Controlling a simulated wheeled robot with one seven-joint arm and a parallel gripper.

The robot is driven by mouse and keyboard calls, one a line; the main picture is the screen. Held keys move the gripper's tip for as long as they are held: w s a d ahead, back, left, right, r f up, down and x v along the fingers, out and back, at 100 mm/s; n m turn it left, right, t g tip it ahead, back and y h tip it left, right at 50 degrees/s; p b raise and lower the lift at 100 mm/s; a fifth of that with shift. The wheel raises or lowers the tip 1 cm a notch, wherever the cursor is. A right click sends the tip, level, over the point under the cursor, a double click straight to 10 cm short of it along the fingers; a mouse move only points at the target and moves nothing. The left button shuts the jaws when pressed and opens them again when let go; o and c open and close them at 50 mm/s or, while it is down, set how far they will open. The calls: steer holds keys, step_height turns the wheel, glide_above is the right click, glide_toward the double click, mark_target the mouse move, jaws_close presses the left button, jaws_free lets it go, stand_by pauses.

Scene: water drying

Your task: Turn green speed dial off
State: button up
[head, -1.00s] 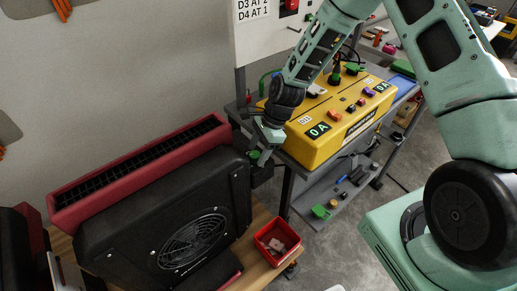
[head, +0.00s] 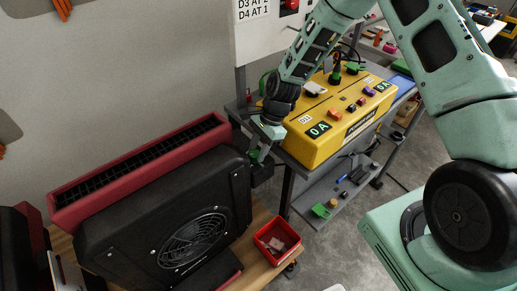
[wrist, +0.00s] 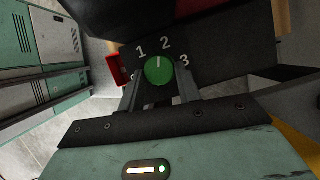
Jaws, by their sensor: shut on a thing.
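The green speed dial (wrist: 159,71) sits on a black panel in the wrist view, with white numerals 1, 2 and 3 around it. Its white mark points up, close to the 2. Another numeral at the lower left is mostly hidden by a finger. My gripper (wrist: 158,88) has one finger on each side of the dial and is shut on it. In the head view my gripper (head: 259,153) is at the right end of the black blower (head: 130,205), and the dial is hardly visible there.
A yellow control box (head: 312,145) stands on a grey cart just right of my gripper. A red bin (head: 262,238) is on the wooden table below. A long red-framed unit (head: 75,200) lies behind the blower, against the wall.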

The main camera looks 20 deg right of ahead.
steer(key=n, duration=0.2)
steer(key=n+g+h, duration=0.1)
steer(key=n, duration=0.1)
steer(key=n+g, duration=0.1)
steer(key=n, duration=0.1)
steer(key=shift+w+a+b, duration=0.2)
steer(key=shift+w+b, duration=0.15)
steer(key=shift+w, duration=0.05)
steer(key=n, duration=0.2)
steer(key=n+g+h, duration=0.1)
steer(key=n, duration=0.1)
steer(key=n+h+b, duration=0.1)
steer(key=n, duration=0.1)
steer(key=shift+w+a+n, duration=0.2)
steer(key=shift+a+n, duration=0.05)
steer(key=shift+n, duration=0.15)
steer(key=shift+r+h, duration=0.1)
steer(key=shift+h, duration=0.2)
steer(key=o, duration=1)
steer(key=shift+c, duration=0.2)
steer(key=b+v, duration=0.2)
steer(key=v, duration=1.5)
steer(key=shift+w+b, duration=0.4)
steer(key=shift+w, duration=0.05)
